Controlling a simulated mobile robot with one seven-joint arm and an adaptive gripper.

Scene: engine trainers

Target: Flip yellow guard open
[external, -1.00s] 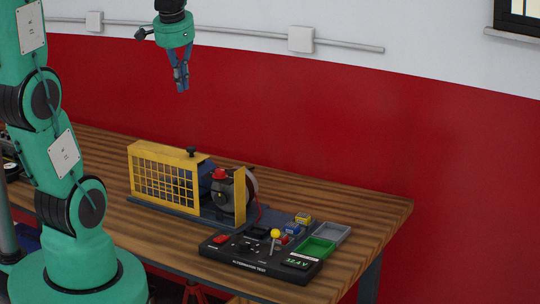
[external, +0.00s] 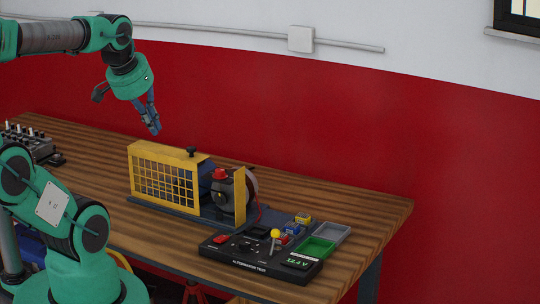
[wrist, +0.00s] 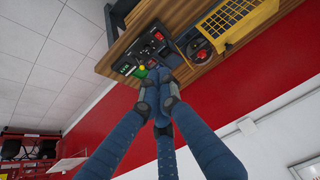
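The yellow guard (external: 165,183) is a box-like cover with a mesh front on the alternator trainer, and a black knob (external: 191,152) stands on its top. It looks lowered over the left part of the trainer. The guard also shows in the wrist view (wrist: 238,28), at the top right and upside down. My gripper (external: 155,130) is above and behind the guard's left end, apart from it, pointing down and slightly right. Its blue fingers meet at the tips in the wrist view (wrist: 158,78), with nothing seen between them.
Right of the guard are a red cap (external: 219,174) and an upright yellow plate (external: 240,196). A black control panel (external: 258,256) with a yellow-knobbed lever stands in front. Green (external: 317,247) and grey bins lie at the right. The wooden table (external: 365,215) is bare toward its right end.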

